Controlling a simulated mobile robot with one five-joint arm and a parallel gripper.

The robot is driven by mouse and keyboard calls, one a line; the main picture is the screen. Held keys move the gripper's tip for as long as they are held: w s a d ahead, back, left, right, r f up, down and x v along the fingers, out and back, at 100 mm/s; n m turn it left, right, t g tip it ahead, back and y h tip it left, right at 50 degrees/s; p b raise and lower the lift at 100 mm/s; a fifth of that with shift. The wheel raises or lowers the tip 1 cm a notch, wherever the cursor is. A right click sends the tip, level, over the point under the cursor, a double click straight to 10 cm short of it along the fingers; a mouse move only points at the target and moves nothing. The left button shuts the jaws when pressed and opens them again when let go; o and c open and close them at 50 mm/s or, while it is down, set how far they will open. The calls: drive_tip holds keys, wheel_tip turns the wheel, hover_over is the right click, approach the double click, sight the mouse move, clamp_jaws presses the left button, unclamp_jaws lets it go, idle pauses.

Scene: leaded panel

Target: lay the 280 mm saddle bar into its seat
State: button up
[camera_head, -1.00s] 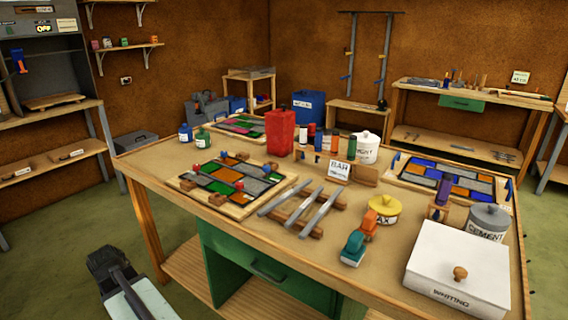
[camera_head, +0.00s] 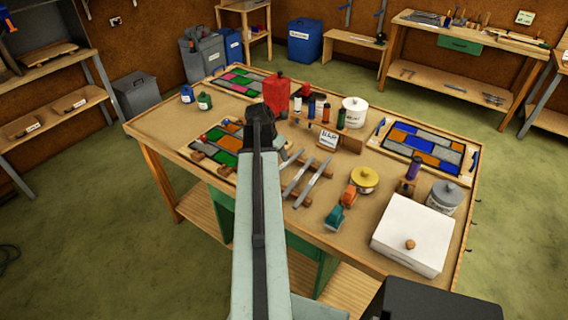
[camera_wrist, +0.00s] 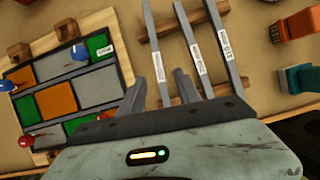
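Three grey saddle bars lie side by side on a wooden rack (camera_wrist: 168,28): a left bar (camera_wrist: 154,40), a middle bar (camera_wrist: 190,45) and a right bar (camera_wrist: 222,45). Each has a white label; I cannot read surely which is 280 mm. My gripper (camera_wrist: 160,76) is open, its two dark fingers apart on either side of the left bar in the wrist view; their height above it is unclear. The leaded panel (camera_wrist: 68,96) with coloured panes and wooden blocks (camera_wrist: 67,29) along its edge lies to the left. In the head view my arm hides part of the panel (camera_head: 224,158).
A second panel (camera_head: 424,145) lies at the back right.

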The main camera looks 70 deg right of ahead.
sight(283, 165)
drive_tip(key=b+x, duration=0.4)
drive_tip(key=x, duration=0.1)
drive_tip(key=b+x, duration=0.3)
drive_tip(key=shift+w+a+f, duration=0.15)
drive_tip(key=shift+w+a, duration=0.1)
drive_tip(key=shift+a, duration=0.05)
clamp_jaws()
idle(1.1)
